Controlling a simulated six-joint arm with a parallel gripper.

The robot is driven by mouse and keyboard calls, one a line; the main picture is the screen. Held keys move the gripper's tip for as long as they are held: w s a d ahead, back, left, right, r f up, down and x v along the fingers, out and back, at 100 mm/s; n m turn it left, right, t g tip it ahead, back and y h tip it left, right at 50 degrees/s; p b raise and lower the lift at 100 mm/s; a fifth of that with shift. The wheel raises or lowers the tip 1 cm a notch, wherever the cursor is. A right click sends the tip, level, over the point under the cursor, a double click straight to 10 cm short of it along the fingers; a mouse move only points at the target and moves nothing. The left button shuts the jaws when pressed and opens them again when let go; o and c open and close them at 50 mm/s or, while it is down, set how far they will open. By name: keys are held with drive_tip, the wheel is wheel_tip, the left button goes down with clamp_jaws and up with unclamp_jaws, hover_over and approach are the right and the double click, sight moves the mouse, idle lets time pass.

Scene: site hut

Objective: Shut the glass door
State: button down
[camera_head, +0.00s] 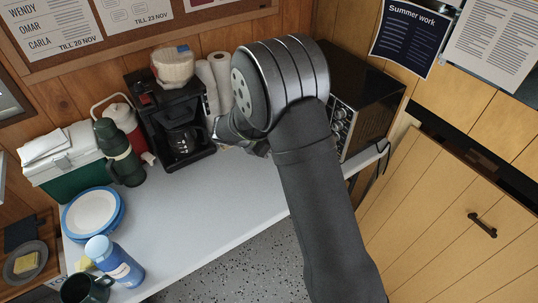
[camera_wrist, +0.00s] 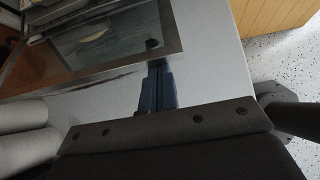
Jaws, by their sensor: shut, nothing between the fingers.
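The dark oven (camera_head: 362,85) stands at the back right of the table, with several knobs on its front (camera_head: 340,125). My arm hides its door in the head view. In the wrist view the glass door (camera_wrist: 105,38), a dark pane in a metal frame, appears lowered open, with what looks like a rack at the upper left. My gripper (camera_wrist: 157,85) is shut and empty, its fingertips close to the door's near edge; I cannot tell whether they touch. In the head view my gripper (camera_head: 258,148) is partly hidden behind my wrist, left of the oven.
Paper rolls (camera_head: 214,84) and a coffee maker (camera_head: 177,125) stand left of my gripper. A green flask (camera_head: 118,152), a cooler (camera_head: 66,165), plates (camera_head: 92,213) and a blue bottle (camera_head: 115,262) are farther left. The table's middle (camera_head: 205,205) is clear. A wooden door (camera_head: 450,220) is at right.

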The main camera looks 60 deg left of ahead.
drive_tip(key=w+r+g, duration=1)
drive_tip(key=w+r, duration=0.4)
drive_tip(key=w, duration=0.5)
drive_tip(key=shift+r, duration=0.1)
drive_tip(key=shift+r, duration=0.1)
drive_tip(key=w+r, duration=0.3)
drive_tip(key=r, duration=0.6)
